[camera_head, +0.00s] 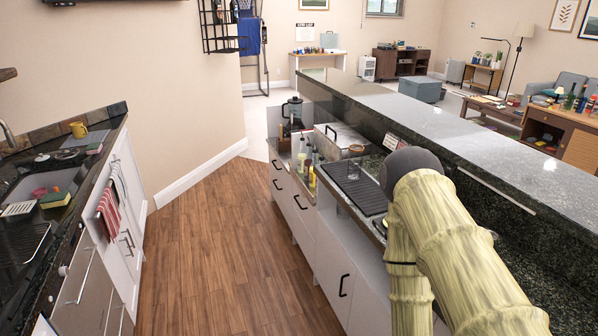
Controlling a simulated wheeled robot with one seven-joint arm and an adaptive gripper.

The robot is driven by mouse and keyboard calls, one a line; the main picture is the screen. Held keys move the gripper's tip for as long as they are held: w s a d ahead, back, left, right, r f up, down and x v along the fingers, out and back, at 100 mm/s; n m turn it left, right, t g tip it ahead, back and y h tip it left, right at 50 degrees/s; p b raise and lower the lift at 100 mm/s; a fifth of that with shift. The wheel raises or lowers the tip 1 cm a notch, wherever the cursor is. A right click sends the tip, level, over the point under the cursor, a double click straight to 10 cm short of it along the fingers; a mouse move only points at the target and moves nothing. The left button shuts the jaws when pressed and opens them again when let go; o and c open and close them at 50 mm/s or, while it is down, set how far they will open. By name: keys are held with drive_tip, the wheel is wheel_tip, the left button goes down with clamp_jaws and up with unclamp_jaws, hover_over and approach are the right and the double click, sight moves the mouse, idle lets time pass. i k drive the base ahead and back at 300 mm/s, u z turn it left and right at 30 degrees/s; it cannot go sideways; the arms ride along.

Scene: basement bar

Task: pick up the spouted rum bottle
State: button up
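Several slim bottles (312,170) stand close together at the near-left part of the lower bar counter, beyond my arm. Some have dark narrow tops that look like pour spouts; they are too small to tell which one holds rum. More bottles (570,103) stand on a wooden cabinet far off at the right. My arm, pale yellow and ribbed with a dark joint, fills the lower right of the view. My gripper is not visible.
A dark ribbed mat (355,186) lies on the lower counter (378,163), near a metal box (342,138) and a blender (292,108). The raised granite bar top (440,125) runs along the right. A sink counter (60,190) stands left. The wood floor (215,255) between is clear.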

sight(308, 159)
drive_tip(key=u, duration=0.25)
drive_tip(key=i, duration=2.45)
drive_tip(key=u, duration=0.15)
